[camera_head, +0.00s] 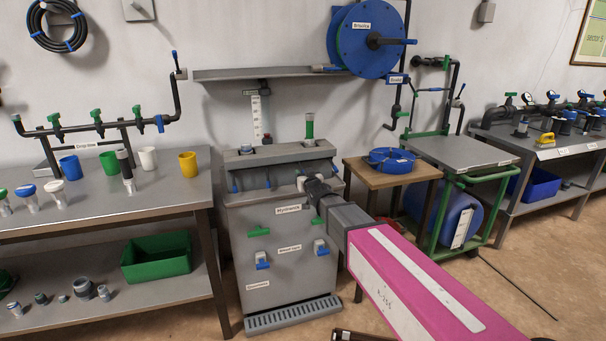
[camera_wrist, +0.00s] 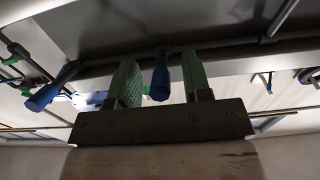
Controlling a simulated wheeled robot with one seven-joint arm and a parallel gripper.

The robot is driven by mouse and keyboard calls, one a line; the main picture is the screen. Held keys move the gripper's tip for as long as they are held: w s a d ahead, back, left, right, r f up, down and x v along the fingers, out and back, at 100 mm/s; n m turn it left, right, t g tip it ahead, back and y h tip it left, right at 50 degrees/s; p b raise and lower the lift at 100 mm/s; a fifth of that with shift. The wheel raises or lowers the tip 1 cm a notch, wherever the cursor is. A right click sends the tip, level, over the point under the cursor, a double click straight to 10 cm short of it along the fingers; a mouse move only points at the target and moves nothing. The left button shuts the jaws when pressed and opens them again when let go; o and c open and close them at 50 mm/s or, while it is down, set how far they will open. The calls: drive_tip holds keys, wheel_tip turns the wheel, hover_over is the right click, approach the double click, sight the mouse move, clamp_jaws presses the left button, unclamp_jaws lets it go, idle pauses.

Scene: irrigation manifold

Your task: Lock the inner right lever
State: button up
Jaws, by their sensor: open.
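The grey cabinet (camera_head: 285,205) has a row of small blue levers hanging under its top ledge. A far-left lever (camera_head: 234,184) and an inner left lever (camera_head: 267,179) show in the head view. The inner right lever's place is mostly hidden by my gripper (camera_head: 306,184), which reaches the ledge there. In the wrist view, my gripper (camera_wrist: 160,85) is open, with a green finger on each side of a blue lever (camera_wrist: 160,80). This looks like the inner right lever. A gap shows beside its right side; contact on the left is hard to tell.
Another blue lever (camera_wrist: 50,90) hangs left of the fingers in the wrist view. Green handles (camera_head: 259,232) and blue taps (camera_head: 262,260) sit lower on the cabinet front. A wooden stool (camera_head: 392,180) with a blue coil stands close to the right, and a cup table (camera_head: 100,200) left.

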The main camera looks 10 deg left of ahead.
drive_tip(key=shift+x, duration=0.9)
clamp_jaws()
drive_tip(key=shift+w+a+f+t+y, duration=0.2)
drive_tip(key=shift+f+t+y, duration=0.1)
drive_tip(key=shift+f+t, duration=0.25)
drive_tip(key=shift+w+f+t+y, duration=0.2)
drive_tip(key=shift+t+y, duration=0.3)
drive_tip(key=shift+t, duration=0.35)
unclamp_jaws()
